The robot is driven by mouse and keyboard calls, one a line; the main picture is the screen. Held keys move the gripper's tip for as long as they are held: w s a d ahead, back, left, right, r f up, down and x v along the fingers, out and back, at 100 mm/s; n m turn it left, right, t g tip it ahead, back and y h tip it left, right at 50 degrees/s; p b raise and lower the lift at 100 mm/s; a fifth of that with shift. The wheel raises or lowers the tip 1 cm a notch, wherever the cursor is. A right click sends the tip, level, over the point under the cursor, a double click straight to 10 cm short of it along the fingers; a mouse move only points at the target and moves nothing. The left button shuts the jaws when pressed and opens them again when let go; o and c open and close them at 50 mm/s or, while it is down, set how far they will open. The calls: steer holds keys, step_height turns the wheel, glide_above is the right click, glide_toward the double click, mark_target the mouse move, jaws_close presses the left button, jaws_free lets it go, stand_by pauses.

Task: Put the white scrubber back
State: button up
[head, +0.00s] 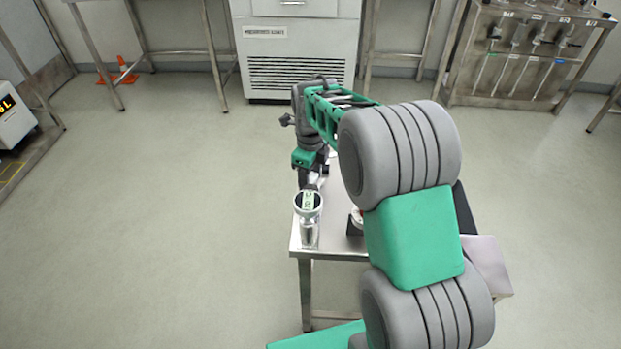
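My gripper (312,183) points down over the near left part of a small steel table (337,243), just behind a clear jar. The jar (309,232) stands upright near the table's front left corner, with a white rim and a dark and green top. The gripper's fingertips are small and partly hidden, so I cannot tell whether they are open or hold something. A small round white and red thing (357,215) shows at the left edge of my arm, by a dark block; my arm hides most of it. I cannot make out for certain which thing is the white scrubber.
A steel rack (530,50) with several hanging tools stands at the back right. A white cabinet (297,40) with a vent is at the back. An orange cone (122,70) stands at the back left. My arm hides much of the table.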

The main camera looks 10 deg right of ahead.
steer(key=shift+f, duration=0.2)
steer(key=o, duration=1.2)
steer(key=shift+r, duration=0.1)
step_height(320, 180, up, 12)
steer(key=shift+r+p, duration=0.15)
steer(key=shift+p, duration=0.3)
